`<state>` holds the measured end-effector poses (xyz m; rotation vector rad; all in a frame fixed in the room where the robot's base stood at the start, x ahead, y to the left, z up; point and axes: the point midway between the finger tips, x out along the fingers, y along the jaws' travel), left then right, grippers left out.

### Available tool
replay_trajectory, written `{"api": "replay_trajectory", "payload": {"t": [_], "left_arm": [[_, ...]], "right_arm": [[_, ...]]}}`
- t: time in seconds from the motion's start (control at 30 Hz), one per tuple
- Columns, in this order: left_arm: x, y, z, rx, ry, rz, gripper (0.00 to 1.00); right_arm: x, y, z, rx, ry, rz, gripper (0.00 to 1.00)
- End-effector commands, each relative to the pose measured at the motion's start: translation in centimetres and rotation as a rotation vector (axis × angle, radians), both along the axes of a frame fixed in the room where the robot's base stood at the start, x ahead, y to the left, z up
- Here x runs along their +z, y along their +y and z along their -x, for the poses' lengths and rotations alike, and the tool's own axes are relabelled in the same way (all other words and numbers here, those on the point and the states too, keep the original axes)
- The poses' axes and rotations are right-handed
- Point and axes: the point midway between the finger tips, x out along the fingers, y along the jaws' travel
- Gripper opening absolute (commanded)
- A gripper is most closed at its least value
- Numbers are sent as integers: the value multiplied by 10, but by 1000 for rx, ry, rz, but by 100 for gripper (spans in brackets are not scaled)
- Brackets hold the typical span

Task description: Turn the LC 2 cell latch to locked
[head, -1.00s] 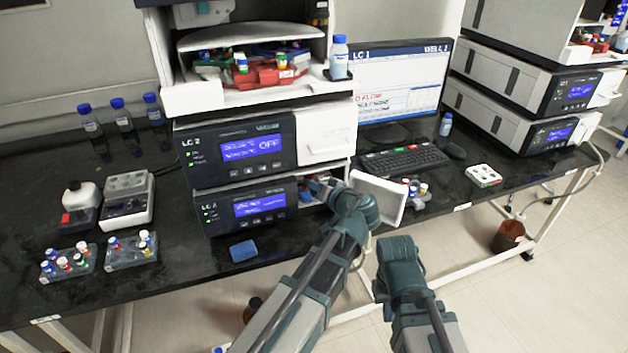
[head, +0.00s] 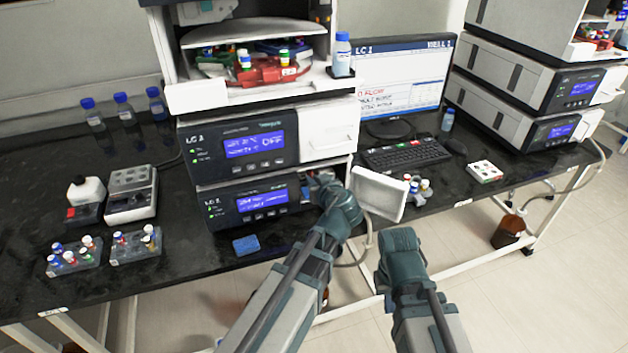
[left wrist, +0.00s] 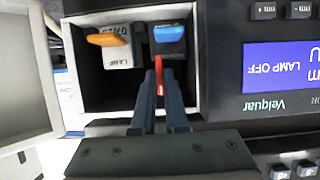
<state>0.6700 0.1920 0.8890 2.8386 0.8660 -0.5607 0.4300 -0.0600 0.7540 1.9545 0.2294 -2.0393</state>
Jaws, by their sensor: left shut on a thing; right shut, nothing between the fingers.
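The lower LC 2 module (head: 250,203) has its front compartment open at its right end, with the white door (head: 378,193) swung out. In the left wrist view, the compartment holds a cell with a blue top (left wrist: 168,34) and a thin red latch lever (left wrist: 159,73) below it. My left gripper (left wrist: 160,92) is shut on the red lever, which runs roughly vertical in that view. In the head view, my left gripper (head: 322,183) reaches into the compartment, mostly hiding the cell. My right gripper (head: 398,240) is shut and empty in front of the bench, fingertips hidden.
Beside the cell is a white lamp unit (left wrist: 117,52) with an orange handle (left wrist: 107,40). A blue sponge-like block (head: 246,244) lies on the bench before the module.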

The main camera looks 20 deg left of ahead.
Motion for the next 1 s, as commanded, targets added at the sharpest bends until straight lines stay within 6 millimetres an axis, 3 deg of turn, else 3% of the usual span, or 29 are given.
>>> {"api": "replay_trajectory", "payload": {"t": [0.43, 0.47, 0.6, 1.0], "left_arm": [[-1, 0, 1, 3, -2, 13, 0], [-1, 0, 1, 2, -3, 11, 16], [-1, 0, 1, 1, -3, 10, 41], [2, 1, 2, 1, -4, 7, 41]], "right_arm": [[0, 0, 0, 0, 0, 0, 0], [0, 0, 0, 0, 0, 0, 0], [0, 0, 0, 0, 0, 0, 0], [2, 0, 0, 0, 0, 0, 0]]}}
